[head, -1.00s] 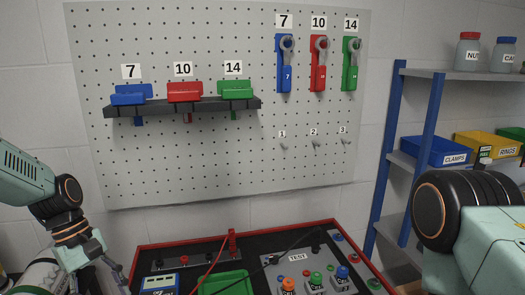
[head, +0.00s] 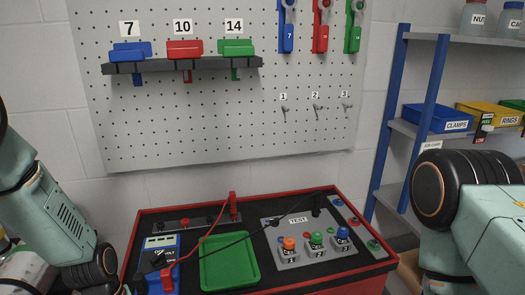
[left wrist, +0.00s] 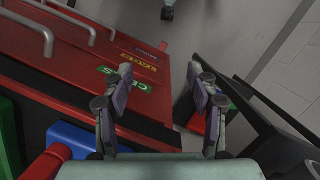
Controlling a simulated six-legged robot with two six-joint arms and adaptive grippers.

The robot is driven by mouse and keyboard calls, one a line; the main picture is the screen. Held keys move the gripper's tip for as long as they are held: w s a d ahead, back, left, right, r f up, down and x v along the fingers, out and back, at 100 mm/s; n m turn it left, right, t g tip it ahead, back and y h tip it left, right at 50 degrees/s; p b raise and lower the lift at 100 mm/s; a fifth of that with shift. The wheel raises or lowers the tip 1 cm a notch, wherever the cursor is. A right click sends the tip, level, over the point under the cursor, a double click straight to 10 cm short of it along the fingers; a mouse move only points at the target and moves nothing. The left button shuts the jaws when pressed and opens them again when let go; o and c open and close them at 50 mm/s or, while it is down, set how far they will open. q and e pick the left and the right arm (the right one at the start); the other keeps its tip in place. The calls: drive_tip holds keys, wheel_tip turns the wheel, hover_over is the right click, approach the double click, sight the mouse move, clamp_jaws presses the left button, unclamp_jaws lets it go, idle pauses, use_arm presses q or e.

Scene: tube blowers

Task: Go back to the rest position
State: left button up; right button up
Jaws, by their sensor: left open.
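My left gripper (left wrist: 160,95) shows in the left wrist view with its two fingers apart and nothing between them. It is beside the front of a red drawer cabinet (left wrist: 150,85), with floor beyond. In the head view my left arm comes in at the left edge and its gripper is out of the frame. My right arm is at the right edge of the head view, with its gripper out of the frame.
A red-edged workbench (head: 268,201) holds a green tray (head: 228,262), a blue meter (head: 162,262) with red and black leads, and a test panel (head: 300,238). A pegboard (head: 190,130) stands behind. Blue shelving (head: 432,120) with bins is at the right.

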use_arm(q)
drive_tip(key=s+d+f+m+y+b, duration=0.1)
drive_tip(key=s+f+m+b, duration=0.2)
drive_tip(key=s+f, duration=0.4)
drive_tip(key=s+d+f+m+t+y+b, duration=0.1)
drive_tip(key=s+f+m+b, duration=0.3)
drive_tip(key=s+f, duration=0.4)
drive_tip(key=s+d, duration=0.1)
drive_tip(key=s, duration=0.5)
drive_tip(key=shift+d+f+m+t+b, duration=0.2)
drive_tip(key=shift+d+m+t+b, duration=0.1)
drive_tip(key=shift+b, duration=0.05)
drive_tip(key=shift+w, duration=0.15)
